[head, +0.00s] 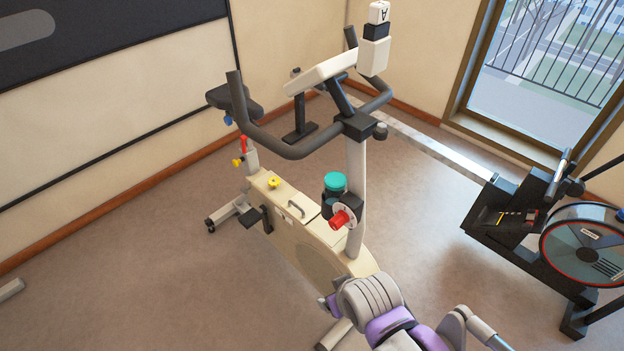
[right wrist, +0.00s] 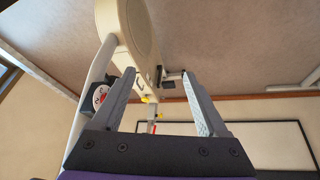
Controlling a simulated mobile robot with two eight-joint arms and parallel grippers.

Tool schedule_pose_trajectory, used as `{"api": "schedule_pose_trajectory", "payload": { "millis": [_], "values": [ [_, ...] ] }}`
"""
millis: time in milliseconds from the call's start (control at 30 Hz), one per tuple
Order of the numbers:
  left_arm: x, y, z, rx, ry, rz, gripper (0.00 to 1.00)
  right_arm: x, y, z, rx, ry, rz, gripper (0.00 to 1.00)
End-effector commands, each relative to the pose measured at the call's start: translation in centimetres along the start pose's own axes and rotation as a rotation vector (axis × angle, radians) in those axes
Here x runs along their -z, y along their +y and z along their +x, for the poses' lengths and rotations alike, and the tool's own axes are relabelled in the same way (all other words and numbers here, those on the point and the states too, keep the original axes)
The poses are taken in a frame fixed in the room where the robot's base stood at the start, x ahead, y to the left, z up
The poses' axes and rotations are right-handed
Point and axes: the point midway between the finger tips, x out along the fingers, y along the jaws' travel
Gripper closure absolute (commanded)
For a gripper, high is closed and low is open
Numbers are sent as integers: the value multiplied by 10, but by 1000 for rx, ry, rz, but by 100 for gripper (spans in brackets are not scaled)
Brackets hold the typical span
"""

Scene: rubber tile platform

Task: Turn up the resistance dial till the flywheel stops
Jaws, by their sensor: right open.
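A red dial knob (head: 342,218) sits on a white round plate on the upright post of the cream exercise bike (head: 300,235). In the right wrist view, a white dial face with red (right wrist: 101,96) on a black box shows beside the left finger. My right gripper (right wrist: 157,72) is open and empty, its two fingers apart and not around the dial. In the head view my right arm is at the bottom, just below the dial, and its fingers are hidden. The bike's round flywheel cover (head: 320,268) is partly behind the post. My left gripper is out of view.
A teal cap (head: 335,182) sits just above the dial. Dark handlebars (head: 290,152) and a console (head: 320,72) rise over it. A rowing machine with a red-rimmed wheel (head: 588,250) stands at right. The floor at left (head: 130,270) is mostly clear.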

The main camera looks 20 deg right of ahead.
Motion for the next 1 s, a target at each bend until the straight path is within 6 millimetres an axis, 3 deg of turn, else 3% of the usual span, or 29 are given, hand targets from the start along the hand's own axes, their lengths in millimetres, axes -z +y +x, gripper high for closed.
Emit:
{"api": "schedule_pose_trajectory", "payload": {
  "millis": [133,233,367,500,633,800,1000],
  "values": [
    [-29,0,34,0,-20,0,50,-10,18,40,-142,-122,-322,24],
    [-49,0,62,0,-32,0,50,-2,39,69,-304,-249,-644,24],
    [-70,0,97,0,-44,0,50,28,59,100,-542,-437,-1029,24],
    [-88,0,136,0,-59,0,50,70,56,126,-813,-654,-1346,24],
    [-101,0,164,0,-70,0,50,102,36,139,-1031,-831,-1510,24],
    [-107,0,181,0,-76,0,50,120,13,142,-1195,-967,-1580,24],
    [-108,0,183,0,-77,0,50,128,20,140,-1230,-1000,-1585,24]
  ]
}}
